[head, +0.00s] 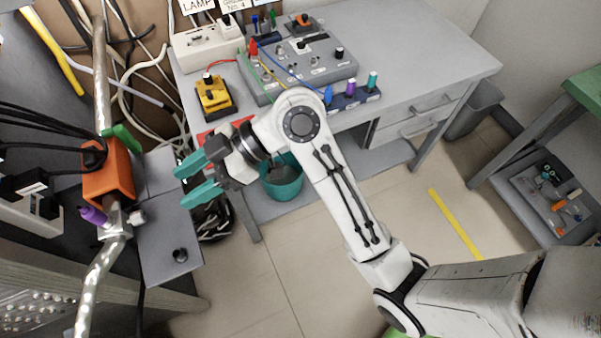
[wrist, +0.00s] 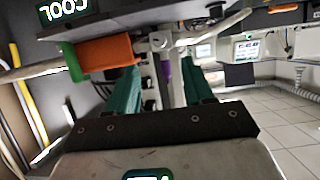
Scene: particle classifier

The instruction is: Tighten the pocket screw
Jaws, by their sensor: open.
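My gripper (head: 185,186) has two teal fingers spread apart with nothing between them. It points left, to the right of an orange block (head: 108,172) on a metal pipe. In the wrist view, my gripper (wrist: 162,72) is open, with a purple part (wrist: 164,70) seen beyond and between the fingers. The orange block (wrist: 105,52) is left of them.
A grey shelf plate (head: 165,250) with a black knob lies below my gripper. A workbench (head: 415,55) with a grey control box (head: 300,65) stands behind the arm. A teal bin (head: 281,182) is under it. Cables hang at the left. Open floor lies in the middle.

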